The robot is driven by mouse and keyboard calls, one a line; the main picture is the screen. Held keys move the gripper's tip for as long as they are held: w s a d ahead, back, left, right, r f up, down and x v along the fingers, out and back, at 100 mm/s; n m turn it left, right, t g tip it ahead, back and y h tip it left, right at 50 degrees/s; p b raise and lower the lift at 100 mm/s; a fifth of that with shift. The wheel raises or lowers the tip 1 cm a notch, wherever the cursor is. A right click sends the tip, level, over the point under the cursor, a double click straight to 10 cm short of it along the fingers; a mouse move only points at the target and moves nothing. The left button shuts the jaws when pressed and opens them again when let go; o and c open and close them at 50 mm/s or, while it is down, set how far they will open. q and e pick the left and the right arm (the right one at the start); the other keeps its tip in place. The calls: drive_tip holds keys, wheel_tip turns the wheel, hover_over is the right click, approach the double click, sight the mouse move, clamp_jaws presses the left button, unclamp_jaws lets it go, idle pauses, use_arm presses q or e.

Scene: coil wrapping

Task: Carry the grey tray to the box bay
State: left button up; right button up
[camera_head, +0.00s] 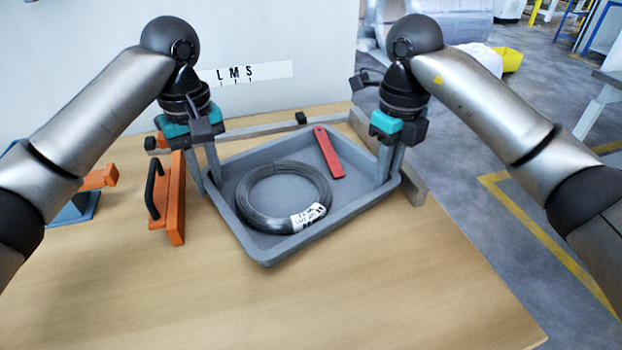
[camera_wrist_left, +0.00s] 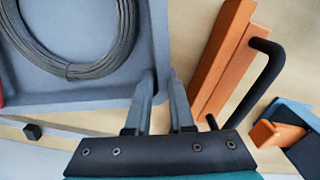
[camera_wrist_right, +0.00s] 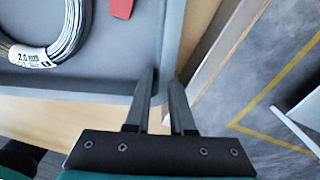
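The grey tray (camera_head: 255,245) sits on the wooden table, turned askew. A dark wire coil (camera_head: 250,205) with a white label lies in it, with a flat red piece (camera_head: 328,152) beside the coil. My left gripper (camera_head: 205,185) has its fingers on either side of the tray's left wall; the left wrist view shows them close against the rim (camera_wrist_left: 158,40). My right gripper (camera_head: 388,175) straddles the right wall the same way, also seen in the right wrist view (camera_wrist_right: 159,76). Both appear shut on the wall; the lower fingertips are partly hidden.
An orange block with a black handle (camera_head: 173,205) stands just left of the tray. A blue and orange fixture (camera_head: 78,205) is further left. A grey rail (camera_head: 270,127) runs behind the tray. The table's front (camera_head: 330,305) is clear.

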use_arm(q)
drive_tip(key=shift+o, duration=0.6)
use_arm(e)
drive_tip(key=shift+o, duration=0.6)
use_arm(q)
drive_tip(key=shift+r, duration=0.15)
wheel_tip(320, 180, up, 12)
use_arm(e)
wheel_tip(320, 180, up, 12)
idle(0.5)
use_arm(q)
drive_tip(key=shift+f, duration=0.2)
